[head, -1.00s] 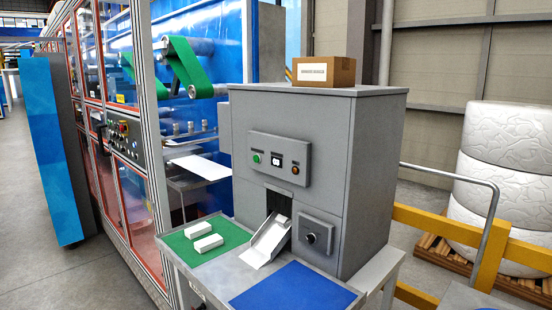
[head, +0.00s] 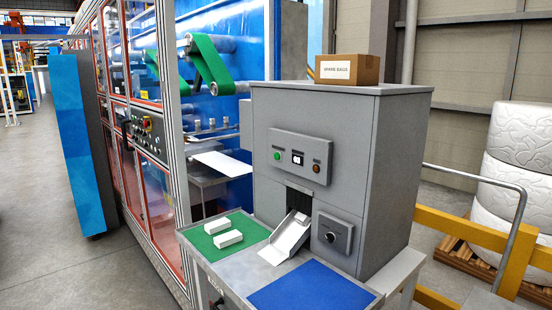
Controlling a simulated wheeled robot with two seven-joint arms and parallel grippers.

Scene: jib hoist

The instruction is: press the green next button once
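The green button (head: 277,155) is a small round button at the left of a grey control panel (head: 301,174) on the front of a grey machine cabinet (head: 336,120). A small dark display (head: 297,158) sits in the middle of the panel, showing white characters too small to read surely. Neither of my grippers shows in the head view.
Below the panel, a chute (head: 287,238) slopes from a dark opening. Two white blocks lie on a green mat (head: 250,227); a blue mat (head: 312,290) lies to the right. A knob box (head: 333,232) is beside the chute. A carton (head: 347,69) stands on top. A yellow rail (head: 460,228) stands right.

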